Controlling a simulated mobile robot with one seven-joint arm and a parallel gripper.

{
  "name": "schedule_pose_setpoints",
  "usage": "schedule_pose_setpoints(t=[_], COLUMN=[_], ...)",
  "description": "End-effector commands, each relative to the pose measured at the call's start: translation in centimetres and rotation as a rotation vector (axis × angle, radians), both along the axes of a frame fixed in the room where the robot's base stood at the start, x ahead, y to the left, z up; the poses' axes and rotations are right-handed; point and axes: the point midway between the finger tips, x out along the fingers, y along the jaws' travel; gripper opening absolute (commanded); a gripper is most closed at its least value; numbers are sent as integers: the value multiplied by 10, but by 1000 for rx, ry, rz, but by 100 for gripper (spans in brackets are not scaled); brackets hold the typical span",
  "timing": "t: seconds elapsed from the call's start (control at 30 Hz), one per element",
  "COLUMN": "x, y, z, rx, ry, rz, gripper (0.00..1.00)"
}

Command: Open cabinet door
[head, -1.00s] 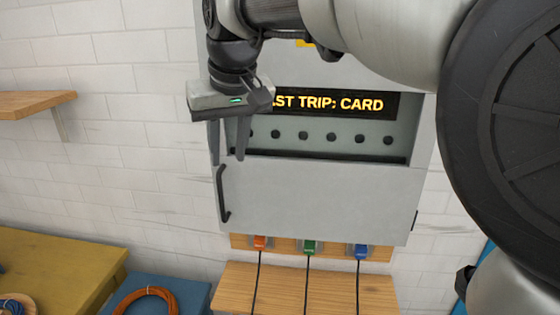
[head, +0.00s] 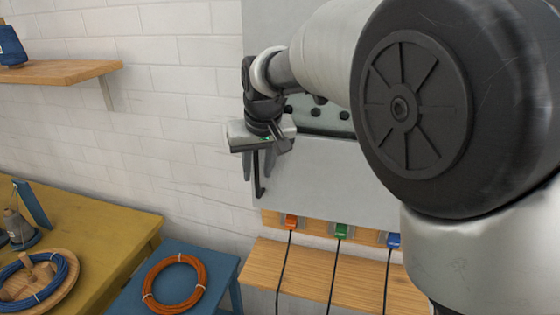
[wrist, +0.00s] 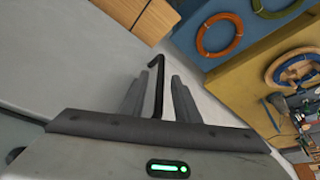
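The grey cabinet door (head: 325,170) is shut on the wall cabinet; my arm hides part of it. Its dark bar handle (head: 258,190) runs upright near the door's left edge. My gripper (head: 258,178) is in front of the handle and hides its upper part, with the fingers pointing down. In the wrist view the handle (wrist: 158,88) shows between the two spread fingers of my gripper (wrist: 160,85), with gaps on both sides. The door face (wrist: 75,55) fills the left of that view. Whether the fingers reach fully around the bar I cannot tell.
Below the door is a wooden strip with orange (head: 291,222), green (head: 341,230) and blue (head: 393,240) plugs, cords hanging over a wooden shelf (head: 265,262). A blue stool (head: 218,275) bears an orange coil (head: 172,258). A yellow table (head: 110,225) stands left.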

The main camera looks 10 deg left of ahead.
Motion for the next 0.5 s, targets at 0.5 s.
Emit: schedule_pose_setpoints(t=[0.5], x=[7], y=[5], z=[-21], rx=[0], ry=[0], rz=[0], gripper=[29])
